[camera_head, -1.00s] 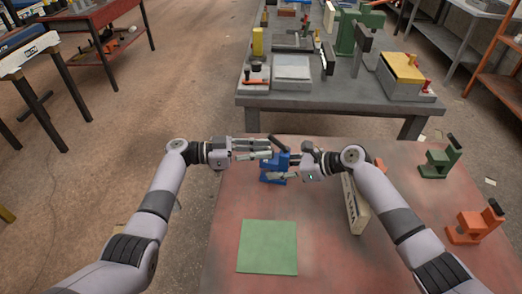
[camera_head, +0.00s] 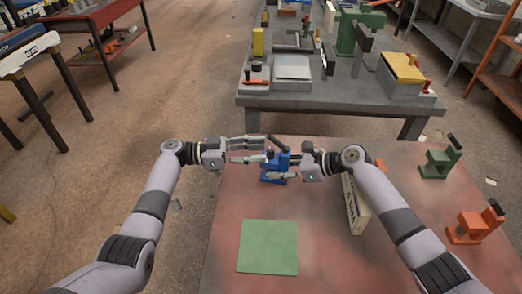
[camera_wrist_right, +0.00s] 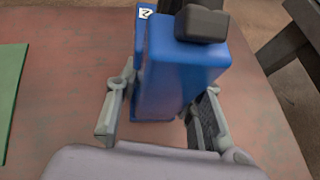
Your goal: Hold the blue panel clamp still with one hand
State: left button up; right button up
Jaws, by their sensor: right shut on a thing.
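The blue panel clamp (camera_head: 283,161) stands upright near the far edge of the red table, with a black handle on top. It also shows in the right wrist view (camera_wrist_right: 180,75), with its blue body between my right fingers and a black knob above it. My right gripper (camera_head: 294,166) is shut on the clamp's body from the right, one finger on each side in the wrist view (camera_wrist_right: 162,108). My left gripper (camera_head: 266,150) is open, just left of the clamp's handle. Its fingers are spread apart with nothing visible held between them.
A green mat (camera_head: 267,247) lies on the red table (camera_head: 322,262). A pale lettered block (camera_head: 354,206) stands beside my right forearm. A green clamp (camera_head: 438,164) and an orange clamp (camera_head: 472,226) stand at the right. A grey bench (camera_head: 330,98) with tools is behind.

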pick_arm(q)
jog(key=s+a, duration=0.1)
jog(key=a, duration=0.9)
jog(key=shift+s+a, duration=0.15)
pick_arm(e)
jog(key=o, duration=0.9)
jog(key=shift+o, duration=0.2)
